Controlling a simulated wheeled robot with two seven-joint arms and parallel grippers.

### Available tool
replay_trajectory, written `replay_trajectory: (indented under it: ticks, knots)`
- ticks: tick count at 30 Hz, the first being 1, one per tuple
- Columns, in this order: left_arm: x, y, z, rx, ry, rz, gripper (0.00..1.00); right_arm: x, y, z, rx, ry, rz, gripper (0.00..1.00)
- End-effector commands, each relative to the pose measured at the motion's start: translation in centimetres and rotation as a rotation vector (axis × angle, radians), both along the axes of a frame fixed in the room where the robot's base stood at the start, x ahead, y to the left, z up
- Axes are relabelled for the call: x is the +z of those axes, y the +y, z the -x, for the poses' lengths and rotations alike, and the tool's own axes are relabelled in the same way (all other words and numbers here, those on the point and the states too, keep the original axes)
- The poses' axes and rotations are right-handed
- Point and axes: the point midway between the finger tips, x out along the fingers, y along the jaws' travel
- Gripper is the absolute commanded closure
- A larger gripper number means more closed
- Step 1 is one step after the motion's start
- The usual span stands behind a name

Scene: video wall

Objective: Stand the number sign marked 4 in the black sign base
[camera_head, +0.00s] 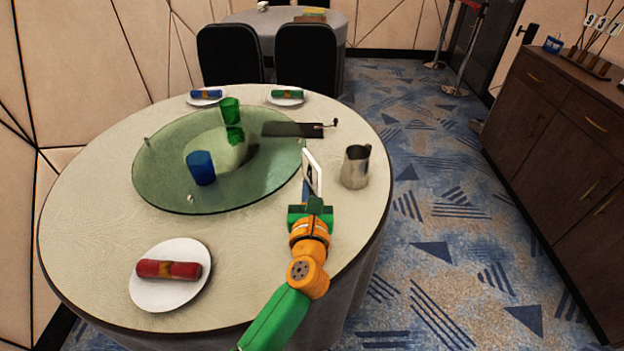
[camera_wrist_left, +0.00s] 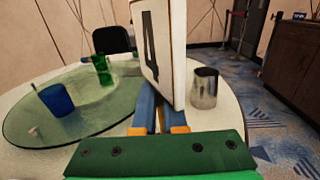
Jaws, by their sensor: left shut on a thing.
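My left gripper (camera_head: 311,196) is shut on a white number sign (camera_head: 314,168) and holds it upright above the table's right side. In the left wrist view the sign (camera_wrist_left: 157,45) shows a black 4 on its face, and the blue fingers (camera_wrist_left: 157,112) grip its lower part. A flat black piece (camera_head: 290,129) with a short stem at its right end lies at the right edge of the glass turntable, beyond the sign; it looks like the black sign base. It is hidden in the left wrist view. My right gripper is not in view.
A steel pitcher (camera_head: 355,167) stands close to the right of the sign. A blue cup (camera_head: 200,168) and a green cup (camera_head: 230,110) stand on the glass turntable (camera_head: 160,185). A plate with a red napkin roll (camera_head: 168,269) is at front left. A sideboard (camera_head: 560,130) stands right.

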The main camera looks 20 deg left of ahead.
Motion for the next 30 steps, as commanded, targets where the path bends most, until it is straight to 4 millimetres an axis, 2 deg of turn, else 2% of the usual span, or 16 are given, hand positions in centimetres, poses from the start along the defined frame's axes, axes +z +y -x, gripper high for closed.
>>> replay_trajectory:
  ticks: [13, 30]
  knots:
    - [0.0, 0.0, 0.0, 0.0, 0.0, 0.0, 1.0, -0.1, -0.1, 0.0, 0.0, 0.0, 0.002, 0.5]
    - [-1.8, 0.0, 0.0, 0.0, 0.0, 0.001, 1.0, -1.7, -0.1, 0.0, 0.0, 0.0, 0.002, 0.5]
